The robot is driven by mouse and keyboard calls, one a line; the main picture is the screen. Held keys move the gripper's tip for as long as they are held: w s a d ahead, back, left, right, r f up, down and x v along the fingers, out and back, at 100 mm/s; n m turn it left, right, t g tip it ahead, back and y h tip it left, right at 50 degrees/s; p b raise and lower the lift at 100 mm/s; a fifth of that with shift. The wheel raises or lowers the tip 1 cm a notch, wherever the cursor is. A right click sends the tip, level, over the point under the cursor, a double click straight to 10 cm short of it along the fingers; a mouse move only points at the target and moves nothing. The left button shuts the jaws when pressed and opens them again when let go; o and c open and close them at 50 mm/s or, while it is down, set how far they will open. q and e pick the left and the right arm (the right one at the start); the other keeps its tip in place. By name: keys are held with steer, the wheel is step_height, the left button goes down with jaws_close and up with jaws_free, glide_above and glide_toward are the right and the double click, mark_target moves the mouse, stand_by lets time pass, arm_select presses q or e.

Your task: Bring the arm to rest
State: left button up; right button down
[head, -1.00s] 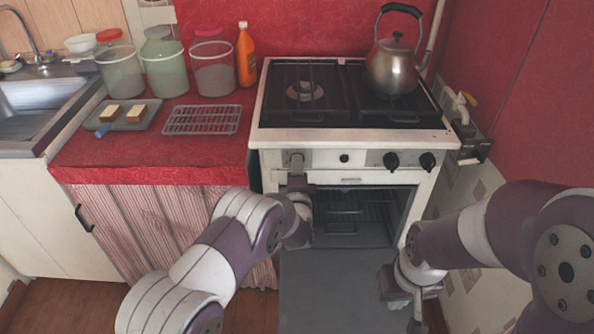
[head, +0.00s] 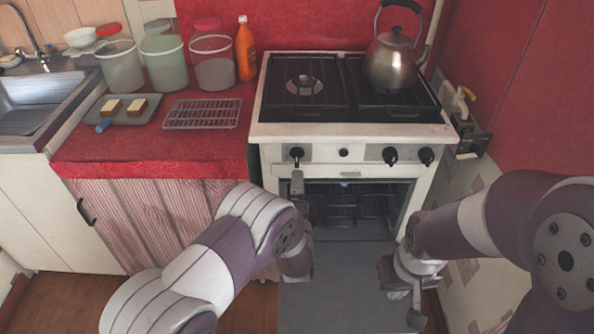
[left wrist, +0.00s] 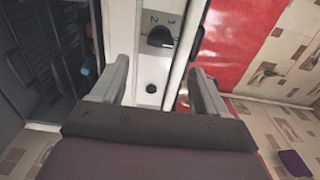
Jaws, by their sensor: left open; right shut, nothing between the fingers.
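My left gripper (head: 297,184) is in front of the stove's left front edge, just below the left knob (head: 297,153). It is open and empty. In the left wrist view its two fingers (left wrist: 160,82) stand apart, with the stove's white control panel (left wrist: 149,65) beyond them and a black knob (left wrist: 161,36) further off. My right gripper (head: 416,312) hangs low at the right, beside the open oven door (head: 340,292). It is shut and holds nothing. The stove (head: 350,130) stands between the red counter and the right wall.
The oven door is lowered in front of the oven (head: 350,210), under both arms. A kettle (head: 394,62) stands on the hob. The red counter (head: 110,150) holds a tray (head: 146,112) with two pieces of food, a wire rack (head: 203,115), jars and an orange bottle (head: 246,50).

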arm_select(q)
steer(key=s, duration=0.3)
steer(key=shift+s, duration=0.25)
